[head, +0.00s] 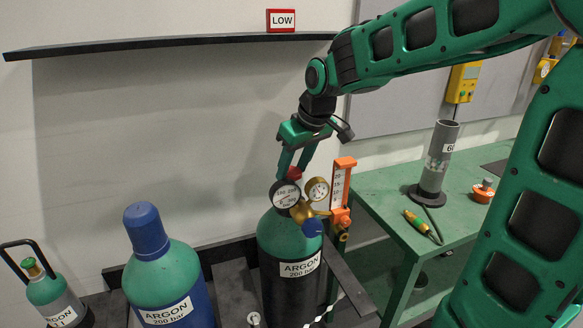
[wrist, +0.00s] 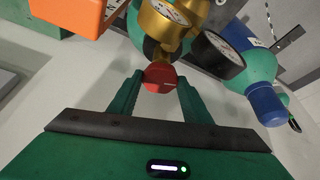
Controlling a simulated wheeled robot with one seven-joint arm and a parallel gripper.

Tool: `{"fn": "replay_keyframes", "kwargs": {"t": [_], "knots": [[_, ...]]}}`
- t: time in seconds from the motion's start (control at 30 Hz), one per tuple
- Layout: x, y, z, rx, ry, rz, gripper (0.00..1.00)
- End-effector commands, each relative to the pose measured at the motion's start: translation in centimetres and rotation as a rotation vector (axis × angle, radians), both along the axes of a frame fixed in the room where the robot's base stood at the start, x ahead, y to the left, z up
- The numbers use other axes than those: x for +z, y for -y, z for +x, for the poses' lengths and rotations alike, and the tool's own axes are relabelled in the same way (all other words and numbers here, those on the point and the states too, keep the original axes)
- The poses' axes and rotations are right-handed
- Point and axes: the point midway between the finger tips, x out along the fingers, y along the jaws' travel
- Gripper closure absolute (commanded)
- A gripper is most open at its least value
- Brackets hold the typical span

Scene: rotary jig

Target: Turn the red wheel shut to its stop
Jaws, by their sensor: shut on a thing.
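The red wheel (wrist: 160,78) sits on top of the brass regulator (head: 305,211) on the middle argon cylinder (head: 285,258). In the head view only a little of the red wheel (head: 294,173) shows, behind the dark-rimmed gauge and between my fingers. My gripper (head: 298,168) comes down from above and is shut on the wheel. In the wrist view my gripper (wrist: 160,82) has one green finger on each side of the wheel. A pale line crosses the wheel's face.
Two gauges (head: 286,194) and an orange flowmeter (head: 343,182) stand close around the wheel. A capped argon cylinder (head: 163,265) and a small cylinder (head: 51,290) stand to the left. A green bench (head: 386,205) with a grey tube (head: 437,158) is at right.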

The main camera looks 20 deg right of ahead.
Motion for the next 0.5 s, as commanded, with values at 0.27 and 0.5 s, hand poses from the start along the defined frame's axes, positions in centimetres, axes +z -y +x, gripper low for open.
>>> {"fn": "replay_keyframes", "kwargs": {"t": [0.27, 0.5], "knots": [[0.24, -0.31, 0.11, -0.261, 0.007, 0.0, 0.78], [0.2, -0.57, 0.16, -0.49, 0.007, 0.001, 0.78]]}}
